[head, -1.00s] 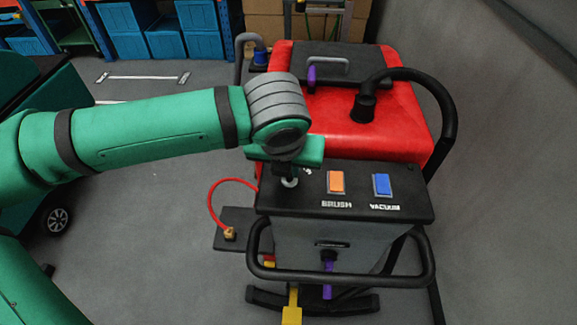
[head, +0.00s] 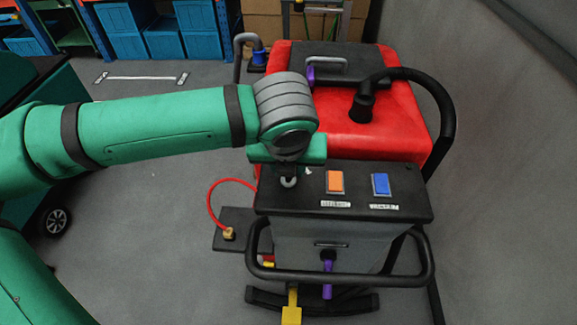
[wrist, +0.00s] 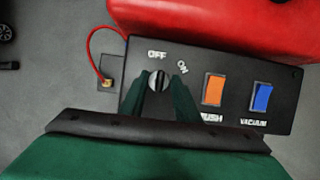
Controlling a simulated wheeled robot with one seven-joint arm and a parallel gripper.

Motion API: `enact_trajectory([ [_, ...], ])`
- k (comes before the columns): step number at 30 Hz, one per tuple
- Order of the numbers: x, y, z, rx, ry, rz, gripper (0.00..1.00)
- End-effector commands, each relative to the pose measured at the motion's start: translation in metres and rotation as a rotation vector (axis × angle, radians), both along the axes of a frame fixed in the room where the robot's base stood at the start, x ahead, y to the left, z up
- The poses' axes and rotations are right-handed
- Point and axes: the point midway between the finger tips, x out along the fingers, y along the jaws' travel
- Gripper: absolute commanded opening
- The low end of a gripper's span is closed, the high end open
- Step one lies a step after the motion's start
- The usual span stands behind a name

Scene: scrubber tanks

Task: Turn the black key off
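The black key (wrist: 157,82) stands in a grey round lock on the black control panel, below the printed words OFF and ON. It points about toward OFF's right end, slightly tilted. My gripper (wrist: 158,85) is above the panel with one finger on each side of the key. The fingers look apart, with grey lock face showing beside the key. In the head view my gripper (head: 288,180) is over the panel's left end and the key is mostly hidden there.
The panel (head: 405,209) also has an orange BRUSH switch (head: 336,182) and a blue VACUUM switch (head: 381,184), right of my gripper. A red tank (head: 345,125) with a black hose (head: 445,110) stands behind. A black handle bar (head: 425,265) is in front. A red cable (head: 210,200) loops at left.

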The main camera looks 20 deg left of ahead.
Motion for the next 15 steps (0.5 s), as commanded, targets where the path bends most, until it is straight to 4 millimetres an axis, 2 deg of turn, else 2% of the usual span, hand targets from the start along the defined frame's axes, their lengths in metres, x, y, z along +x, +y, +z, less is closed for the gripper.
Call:
enact_trajectory([
  [8, -0.002, 0.0, 0.004, 0.001, 0.0, 0.0, 0.29],
  [15, -0.015, -0.004, 0.039, 0.003, -0.002, 0.001, 0.29],
])
